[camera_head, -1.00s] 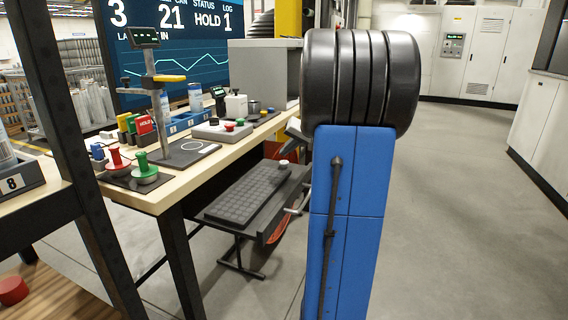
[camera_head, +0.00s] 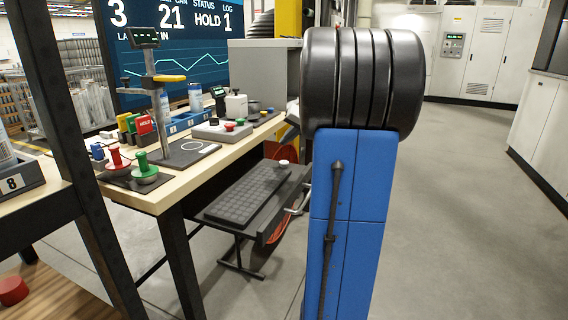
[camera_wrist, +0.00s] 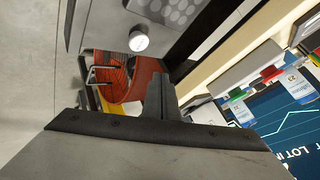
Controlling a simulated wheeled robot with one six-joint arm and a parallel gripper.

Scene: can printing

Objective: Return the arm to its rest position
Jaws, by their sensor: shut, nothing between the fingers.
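My arm stands upright in the head view, with its blue link (camera_head: 352,220) below a black ribbed joint (camera_head: 362,78). My gripper (camera_wrist: 162,97) shows in the wrist view, its dark fingers together and nothing between them. It hangs in free air, apart from the things behind it. In the head view the fingers are hidden behind my arm.
The workbench (camera_head: 165,190) on the left holds stamps, a stand and boxes. A black tray (camera_head: 248,195) with a white knob (camera_head: 283,163) sits beside it at a lower height; the knob also shows in the wrist view (camera_wrist: 139,41). Floor is clear on the right.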

